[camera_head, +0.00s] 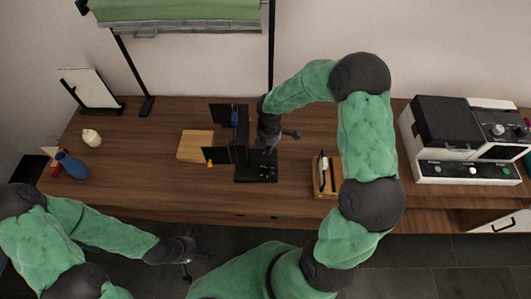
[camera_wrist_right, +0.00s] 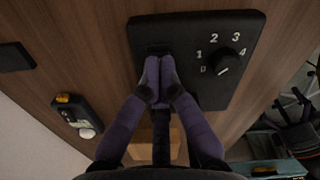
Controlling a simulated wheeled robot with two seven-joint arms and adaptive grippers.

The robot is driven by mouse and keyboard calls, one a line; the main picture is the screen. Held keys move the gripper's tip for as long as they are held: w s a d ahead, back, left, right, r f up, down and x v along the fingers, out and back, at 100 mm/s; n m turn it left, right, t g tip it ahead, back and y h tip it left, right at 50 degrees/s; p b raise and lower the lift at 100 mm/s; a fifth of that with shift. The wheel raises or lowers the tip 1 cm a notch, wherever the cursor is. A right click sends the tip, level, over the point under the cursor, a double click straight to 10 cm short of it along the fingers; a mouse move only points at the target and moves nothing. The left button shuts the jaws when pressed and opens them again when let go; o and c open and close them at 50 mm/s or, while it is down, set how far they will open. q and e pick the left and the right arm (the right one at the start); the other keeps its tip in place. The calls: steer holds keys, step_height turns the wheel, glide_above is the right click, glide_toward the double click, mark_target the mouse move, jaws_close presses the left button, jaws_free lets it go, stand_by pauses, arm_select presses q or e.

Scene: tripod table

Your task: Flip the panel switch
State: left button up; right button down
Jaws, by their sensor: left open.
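A black panel (camera_head: 262,172) lies near the middle of the wooden table. In the right wrist view the panel (camera_wrist_right: 203,28) carries a round dial (camera_wrist_right: 222,62) with white numbers 0 to 4. A dark switch or slot (camera_wrist_right: 158,49) lies just beyond my fingertips, largely hidden by them. My right gripper (camera_head: 288,135) is over the panel's far side. In the wrist view its two purple fingers (camera_wrist_right: 160,75) are together with nothing seen between them; whether they touch the switch I cannot tell. My left gripper (camera_head: 188,262) is open and empty, in front of the table edge.
A wooden block (camera_head: 194,146) and upright black plates stand left of the panel. A wooden holder (camera_head: 327,190) stands to its right. A black and white machine (camera_head: 447,125) fills the right end. A blue vase (camera_head: 74,166) and a cream pot (camera_head: 91,137) stand left.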

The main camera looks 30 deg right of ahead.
steer(key=shift+f+b, duration=0.3)
steer(key=shift+f, duration=0.2)
steer(key=shift+r, duration=0.1)
stand_by(0.3)
steer(key=shift+r+p, duration=3.2)
steer(key=shift+r, duration=0.3)
steer(key=shift+f, duration=0.15)
